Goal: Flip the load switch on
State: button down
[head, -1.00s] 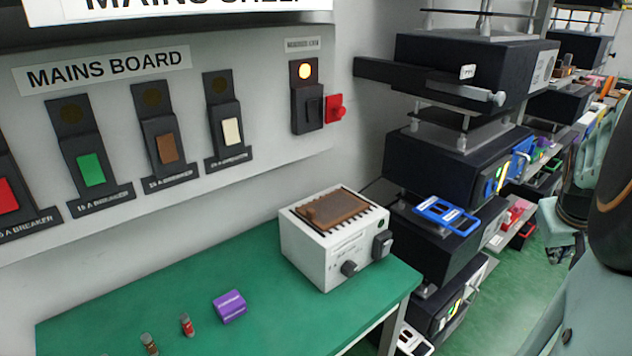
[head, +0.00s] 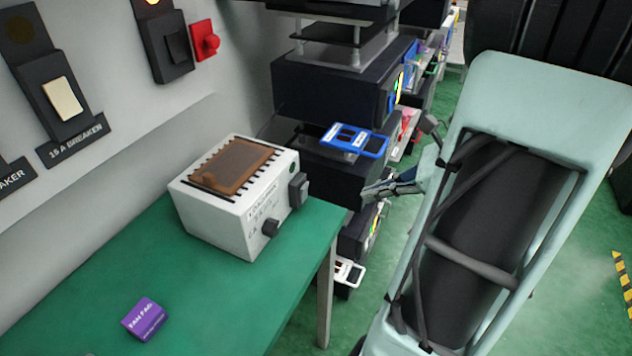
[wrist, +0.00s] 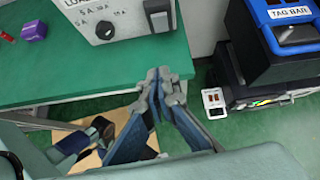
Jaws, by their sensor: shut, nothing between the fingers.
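The load box (head: 222,215) is a white case with a brown slotted top, standing at the right end of the green bench. The load switch (head: 298,190) is a dark block on its front face, right of a round knob (head: 270,228). In the wrist view my gripper (wrist: 163,76) is shut and empty, below the switch in the picture, near the bench's front edge.
The green bench (head: 110,260) carries a purple block (head: 144,319). A wall panel holds breakers (head: 63,100) and a red knob (head: 205,40). Dark shelf units (head: 330,85) with a blue-framed piece (head: 355,140) stand behind the box.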

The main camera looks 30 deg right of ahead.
aim_at(305, 193)
jog(key=shift+w+r+m+t, duration=0.4)
jog(key=shift+w+m, duration=0.05)
jog(key=shift+m, duration=0.15)
jog(key=shift+a, duration=0.1)
jog(key=b+x, duration=0.1)
jog(key=x, duration=0.8)
jog(key=shift+w+a+f, duration=0.15)
jog(key=shift+a+f, duration=0.1)
jog(key=w+a, duration=0.2)
jog(key=shift+w+r, duration=0.15)
jog(key=shift+w, duration=0.25)
jog(key=shift+w+a, duration=0.25)
jog(key=shift+w, duration=0.1)
jog(key=shift+r, duration=0.1)
